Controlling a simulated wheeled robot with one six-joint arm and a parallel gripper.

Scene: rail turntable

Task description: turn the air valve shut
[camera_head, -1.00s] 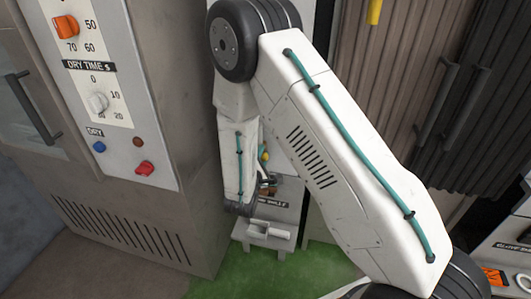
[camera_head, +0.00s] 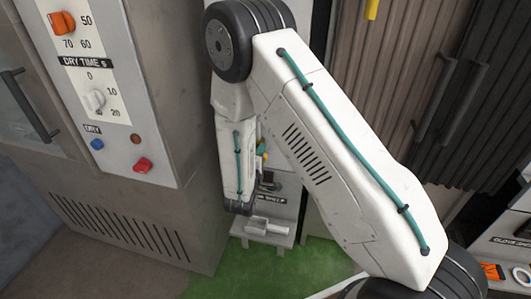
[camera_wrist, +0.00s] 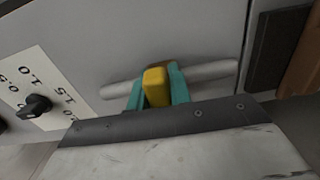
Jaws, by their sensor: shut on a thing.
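The air valve's yellow handle (camera_wrist: 156,87) shows in the middle of the wrist view, in front of a pale pipe (camera_wrist: 208,71) that runs across a grey panel. In this view the handle stands across the pipe's line. My gripper (camera_wrist: 158,93) has teal fingers on both sides of the handle and is shut on it. My arm hides most of the valve and the gripper there.
A machine (camera_head: 110,110) with dials and buttons stands on the left. A small white stand (camera_head: 263,232) is below my forearm. Dark ribbed doors with handles (camera_head: 455,95) are on the right. In the wrist view a black knob (camera_wrist: 37,105) sits on a scale plate at left.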

